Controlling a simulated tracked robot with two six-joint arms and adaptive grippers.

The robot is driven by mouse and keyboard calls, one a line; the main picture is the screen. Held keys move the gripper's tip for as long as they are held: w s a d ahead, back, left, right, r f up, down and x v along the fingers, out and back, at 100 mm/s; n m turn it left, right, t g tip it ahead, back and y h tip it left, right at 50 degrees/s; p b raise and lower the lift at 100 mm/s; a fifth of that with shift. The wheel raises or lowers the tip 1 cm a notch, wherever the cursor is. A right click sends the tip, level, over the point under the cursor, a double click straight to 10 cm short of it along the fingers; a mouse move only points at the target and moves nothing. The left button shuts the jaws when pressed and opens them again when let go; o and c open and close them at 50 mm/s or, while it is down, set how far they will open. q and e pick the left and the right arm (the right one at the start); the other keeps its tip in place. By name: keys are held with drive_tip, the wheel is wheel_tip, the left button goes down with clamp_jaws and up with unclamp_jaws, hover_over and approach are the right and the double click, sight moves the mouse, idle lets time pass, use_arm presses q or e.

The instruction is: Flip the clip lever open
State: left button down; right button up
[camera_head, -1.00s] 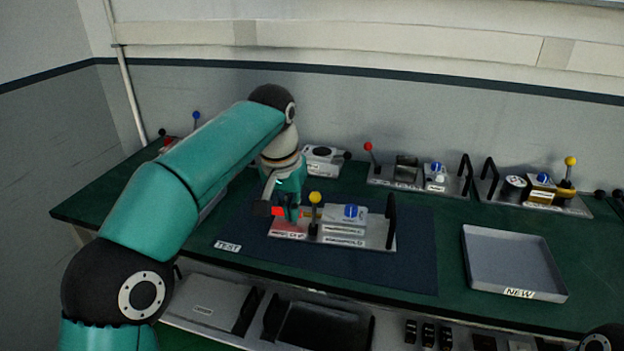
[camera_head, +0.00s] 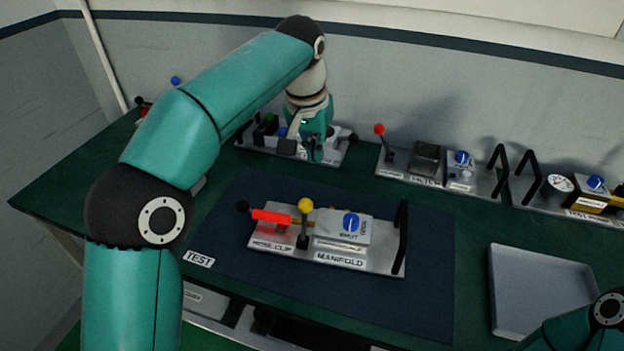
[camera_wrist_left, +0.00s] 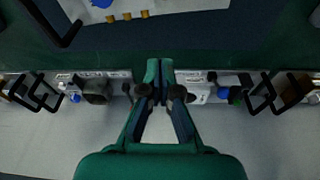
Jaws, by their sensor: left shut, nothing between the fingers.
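The manifold (camera_head: 385,262) lies on the dark test mat in the head view. My left gripper (camera_head: 314,153) is behind and above the manifold, apart from the lever, near the back row of units. It is shut and empty; its fingertips (camera_wrist_left: 160,68) lie together in the left wrist view. My right gripper is out of view.
The manifold also has a blue valve knob (camera_head: 351,223) and a black handle (camera_head: 400,237). Several units line the wall, including one with a red-knobbed lever (camera_head: 380,130). A grey tray (camera_head: 492,290) sits at right. The mat (camera_head: 430,290) around the manifold is clear.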

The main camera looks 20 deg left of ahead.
sight(304, 220)
use_arm(q)
wheel_tip(304, 220, down, 9)
drive_tip(key=s, duration=0.2)
drive_tip(key=shift+a+b, duration=0.25)
drive_tip(key=shift+b, duration=0.15)
idle(0.5)
drive_tip(key=shift+f, duration=0.1)
